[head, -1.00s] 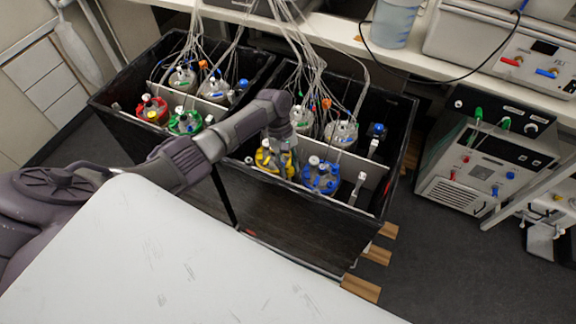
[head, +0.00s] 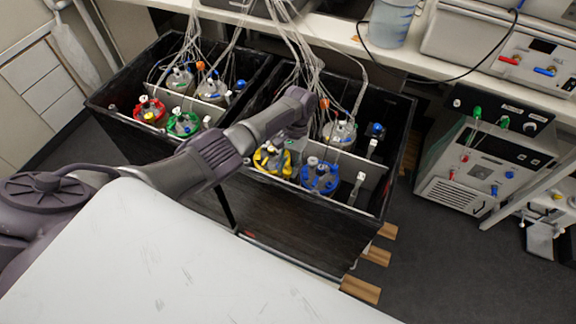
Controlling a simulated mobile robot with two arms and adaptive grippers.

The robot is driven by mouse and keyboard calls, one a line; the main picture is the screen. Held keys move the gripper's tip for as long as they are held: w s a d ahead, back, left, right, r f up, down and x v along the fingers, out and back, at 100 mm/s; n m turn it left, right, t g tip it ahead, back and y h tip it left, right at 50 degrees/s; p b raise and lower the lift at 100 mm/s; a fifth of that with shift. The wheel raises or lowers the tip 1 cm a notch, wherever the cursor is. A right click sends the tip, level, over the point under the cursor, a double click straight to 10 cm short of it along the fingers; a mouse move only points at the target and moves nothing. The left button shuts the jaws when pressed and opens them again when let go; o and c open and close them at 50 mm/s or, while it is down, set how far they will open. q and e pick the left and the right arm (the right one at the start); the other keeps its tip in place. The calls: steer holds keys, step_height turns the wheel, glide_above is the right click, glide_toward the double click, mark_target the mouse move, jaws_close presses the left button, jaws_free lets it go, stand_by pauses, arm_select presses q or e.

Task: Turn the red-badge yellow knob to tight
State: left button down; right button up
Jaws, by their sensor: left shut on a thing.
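A vessel with a yellow ring (head: 268,158) stands in the front left of the right-hand black box. My left gripper (head: 291,138) points down just behind and right of it, mostly hidden by my own wrist. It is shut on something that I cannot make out. A vessel with a red ring (head: 148,108) stands in the left-hand box and bears a small yellow part (head: 149,115). I cannot make out a red badge on a yellow knob. My right gripper is not in view.
A blue-ringed vessel (head: 320,177) stands right of the yellow one, and a green-ringed vessel (head: 183,124) in the left-hand box. Thin tubes (head: 308,50) rise from the vessels. The black box's front rim (head: 335,205) is near my arm. A white surface (head: 170,260) fills the foreground.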

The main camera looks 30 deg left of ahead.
arm_select(q)
steer(key=shift+m, duration=0.6)
steer(key=shift+y, duration=0.3)
steer(key=c, duration=0.8)
jaws_free()
steer(key=v, duration=1.2)
steer(key=shift+r, duration=0.1)
steer(key=shift+s, duration=0.1)
